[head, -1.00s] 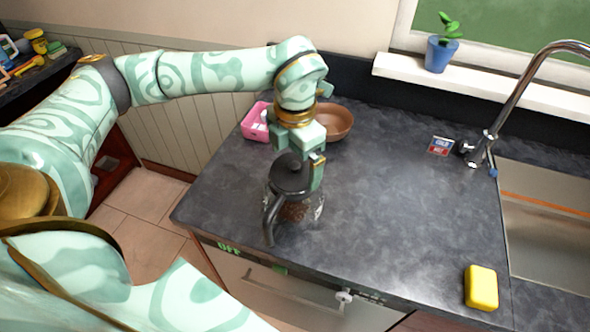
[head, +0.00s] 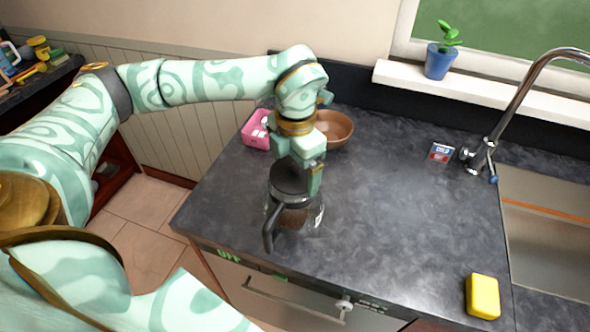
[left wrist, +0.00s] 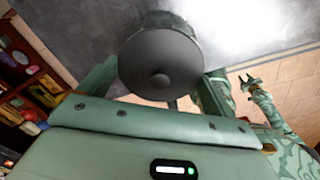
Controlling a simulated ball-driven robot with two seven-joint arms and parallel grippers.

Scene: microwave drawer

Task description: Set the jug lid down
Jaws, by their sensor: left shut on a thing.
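My left gripper (head: 302,178) is shut on the dark round jug lid (head: 287,179). The lid is over the mouth of the glass jug (head: 297,219); I cannot tell whether it touches the rim. The jug stands upright near the counter's front edge, with dark contents and a black handle towards the front left. In the left wrist view the lid (left wrist: 160,62) lies between the two fingers, its small knob facing the camera. My right gripper (left wrist: 248,82) shows small at the right of that view, its prongs apart and empty.
On the dark counter (head: 390,220) a pink container (head: 256,138) and brown bowl (head: 334,129) stand behind the jug. A yellow sponge (head: 483,296) lies front right, a small card (head: 441,152) near the tap (head: 484,150). The counter right of the jug is clear.

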